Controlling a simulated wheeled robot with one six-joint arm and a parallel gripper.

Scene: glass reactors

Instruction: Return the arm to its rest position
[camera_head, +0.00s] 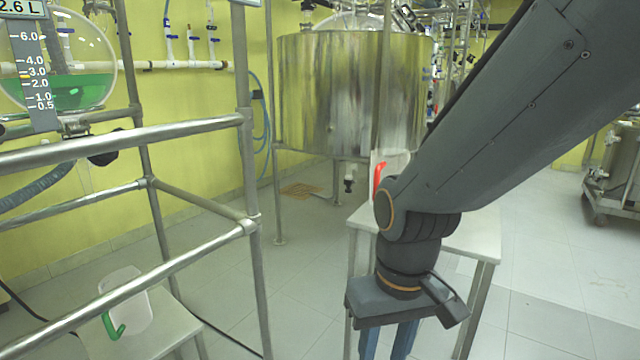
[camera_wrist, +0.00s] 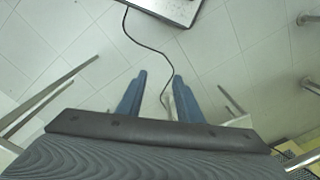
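My arm reaches in from the upper right of the head view and bends down at the wrist. My gripper (camera_head: 387,343) points down at the bottom of that view, in front of a small white table (camera_head: 478,243). In the wrist view my gripper (camera_wrist: 158,82) shows two blue fingers apart, with only floor and a dark cable seen between them. It is open and holds nothing. The lower ends of the fingers are cut off by the bottom edge of the head view.
A container with a red handle (camera_head: 379,176) stands on the white table, partly behind my arm. A green-handled jug (camera_head: 126,300) stands on a low table at left. A metal frame (camera_head: 250,180), glass reactor (camera_head: 85,65) and steel vessel (camera_head: 330,95) stand around.

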